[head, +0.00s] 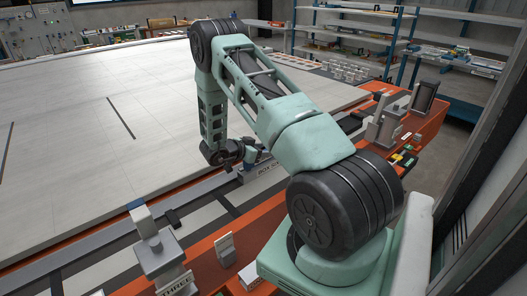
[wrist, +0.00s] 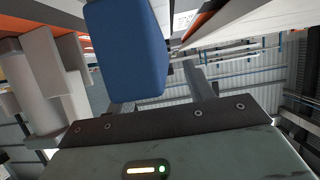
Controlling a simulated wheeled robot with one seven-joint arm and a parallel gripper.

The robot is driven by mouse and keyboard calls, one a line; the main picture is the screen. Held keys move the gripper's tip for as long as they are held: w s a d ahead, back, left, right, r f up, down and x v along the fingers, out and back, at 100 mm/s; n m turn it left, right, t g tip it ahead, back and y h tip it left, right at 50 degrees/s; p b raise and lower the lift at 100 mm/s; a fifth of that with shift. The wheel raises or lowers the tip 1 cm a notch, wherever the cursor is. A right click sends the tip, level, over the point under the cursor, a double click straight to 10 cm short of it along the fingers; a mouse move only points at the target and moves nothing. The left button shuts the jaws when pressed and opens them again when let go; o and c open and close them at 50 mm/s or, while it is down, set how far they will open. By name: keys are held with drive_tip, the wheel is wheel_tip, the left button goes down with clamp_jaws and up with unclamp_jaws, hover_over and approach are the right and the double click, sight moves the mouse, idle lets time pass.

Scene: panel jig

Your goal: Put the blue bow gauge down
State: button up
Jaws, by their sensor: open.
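In the wrist view, a blue block-shaped piece (wrist: 128,50), apparently the blue bow gauge, stands large in front of the palm, left of centre. My gripper (wrist: 160,85) is open. One finger shows to the right of the blue piece with a gap between; the other is mostly hidden behind it. I cannot tell whether the blue piece touches a finger. In the head view, my gripper is low over the far side of the orange-edged bench, by a grey block with a partly hidden label (head: 270,169). A little blue shows there, mostly hidden by my arm.
A grey stand with a blue-tipped upright (head: 136,205) and a block labelled "THREE" (head: 176,284) are at the front left. Grey fixtures (head: 388,122) stand on the orange bench at right. A large pale panel (head: 80,120) lies beyond, mostly clear. Shelving (head: 460,60) is at the back.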

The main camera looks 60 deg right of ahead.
drive_tip(key=w+a+r+n+t+y+b, duration=0.1)
drive_tip(key=w+a+r+n+t+y, duration=0.15)
drive_tip(key=w+a, duration=0.45)
drive_tip(key=w+a+r+n+t+y, duration=0.15)
drive_tip(key=w+a+r+t, duration=0.25)
drive_tip(key=a, duration=0.7)
drive_tip(key=w+a+r+n+t+y+b, duration=0.1)
drive_tip(key=w+a+r+n+t, duration=0.3)
drive_tip(key=a, duration=0.5)
drive_tip(key=a+r+n+t+y, duration=0.25)
drive_tip(key=a+n+y, duration=0.3)
drive_tip(key=a, duration=1.05)
drive_tip(key=s+a+r+n+g+y, duration=0.2)
drive_tip(key=s+a+n+y, duration=0.15)
drive_tip(key=s+a, duration=0.45)
drive_tip(key=s+a+r+n+g+y, duration=0.25)
drive_tip(key=s+a+n, duration=0.25)
drive_tip(key=s+a, duration=0.35)
drive_tip(key=s+d+n+g+h, duration=0.1)
drive_tip(key=s+d+n+g, duration=0.1)
drive_tip(key=s, duration=0.7)
drive_tip(key=s+d+n+g+h, duration=0.2)
drive_tip(key=s+n, duration=0.3)
drive_tip(key=s, duration=0.4)
drive_tip(key=shift+d+r, duration=0.15)
drive_tip(key=shift+d, duration=0.35)
